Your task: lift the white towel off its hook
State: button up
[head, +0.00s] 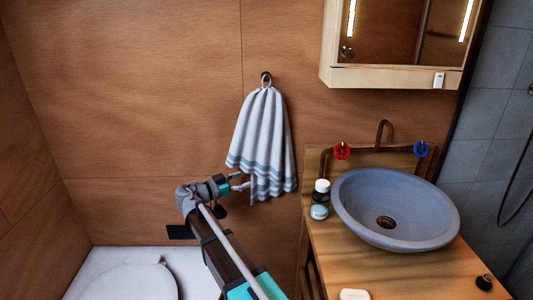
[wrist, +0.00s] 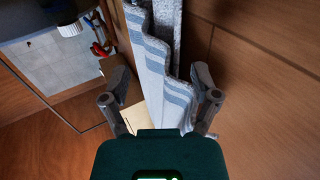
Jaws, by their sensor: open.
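The white towel (head: 262,140) with grey-blue stripes hangs in folds from a dark hook (head: 266,77) on the wooden wall in the head view. My gripper (head: 240,182) is at the towel's lower left edge, well below the hook. In the wrist view, my gripper (wrist: 163,90) is open, with one finger on each side of the towel (wrist: 165,80). The towel's lower part hangs between the fingers. I cannot tell whether either finger touches the cloth. The hook is out of the wrist view.
A wooden counter (head: 380,270) with a grey basin (head: 395,208) stands right of the towel. A small white-capped bottle (head: 320,200) is near its left edge. A mirror cabinet (head: 395,80) hangs above. A white toilet (head: 140,280) is at lower left. The wall left of the towel is bare.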

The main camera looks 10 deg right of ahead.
aim_at(255, 175)
jog(key=shift+x, duration=2.6)
jog(key=shift+r, duration=0.15)
grip_shut()
jog(key=shift+r, duration=0.15)
